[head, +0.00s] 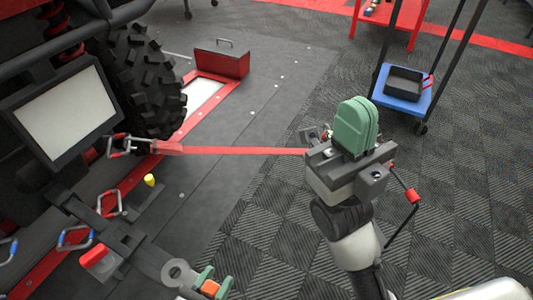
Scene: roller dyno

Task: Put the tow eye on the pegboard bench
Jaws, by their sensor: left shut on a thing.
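A grey metal ring that looks like the tow eye (178,272) is at the bottom edge of the head view. My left gripper (212,286) is beside it at the bottom edge, its green fingers shut on it; the rest of its shank and the grip are partly hidden. An orange piece shows between those fingers. My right gripper (358,112) is raised at the centre right, its two green fingers together with nothing visible between them. No pegboard is visible; a red bench or table (398,14) is cut off at the top, and I cannot tell whether it is the pegboard bench.
A vehicle with a knobby tyre (142,80) and a dark-framed screen (66,112) fill the left. A red strap (235,151) stretches from a shackle toward my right gripper. A blue cart (405,97) carries a black tray. The checkered floor at right is mostly clear.

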